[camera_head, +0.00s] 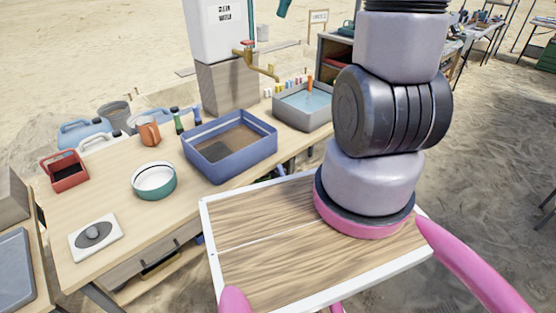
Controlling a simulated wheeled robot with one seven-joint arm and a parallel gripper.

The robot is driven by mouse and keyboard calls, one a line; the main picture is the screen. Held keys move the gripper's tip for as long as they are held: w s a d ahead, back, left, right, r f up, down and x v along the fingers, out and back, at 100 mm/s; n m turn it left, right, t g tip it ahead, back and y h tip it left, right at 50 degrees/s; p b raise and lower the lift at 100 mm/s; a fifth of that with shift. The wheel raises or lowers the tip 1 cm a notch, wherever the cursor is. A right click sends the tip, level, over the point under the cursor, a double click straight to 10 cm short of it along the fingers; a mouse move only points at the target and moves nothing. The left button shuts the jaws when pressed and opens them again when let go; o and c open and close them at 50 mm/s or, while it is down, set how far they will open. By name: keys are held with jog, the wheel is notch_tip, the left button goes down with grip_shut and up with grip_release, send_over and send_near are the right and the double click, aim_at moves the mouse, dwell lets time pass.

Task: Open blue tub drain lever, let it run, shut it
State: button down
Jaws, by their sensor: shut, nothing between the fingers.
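The blue tub (205,175) stands on the wooden table, right of its middle. It holds brownish contents with a darker grey patch. I cannot make out its drain lever or whether it is open or shut; no stream from the tub can be made out. My arm rises at the right from my own board and leaves the picture at the top. My gripper is not in view.
A white tank (217,30) with a brass tap (262,66) stands behind the tub. A grey basin (302,117) of water is to its right. A green-white bowl (154,181), a red crate (66,174) and a brown jug (149,132) stand left.

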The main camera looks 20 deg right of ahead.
jog(key=s+a+r+n+t+h, duration=0.1)
jog(key=s+a+r+n+t, duration=0.15)
jog(key=s+n, duration=0.35)
jog(key=s+a+r+n+t+h, duration=0.1)
jog(key=s+a+n+t, duration=0.2)
jog(key=s, duration=0.5)
jog(key=w+a+f+n+g+h, duration=0.25)
jog(key=w+f+n, duration=0.35)
jog(key=f, duration=0.5)
jog(key=w+a+f+n+g+h, duration=0.1)
jog(key=w+f+n+g+h, duration=0.15)
jog(key=w+f+n, duration=0.55)
jog(key=n+g+h, duration=0.2)
jog(key=n+h, duration=0.2)
jog(key=n, duration=0.3)
send_near(282, 175)
jog(key=shift+t, duration=0.25)
jog(key=x, duration=0.7)
jog(key=shift+s+r, duration=0.1)
jog(key=shift+s, duration=0.3)
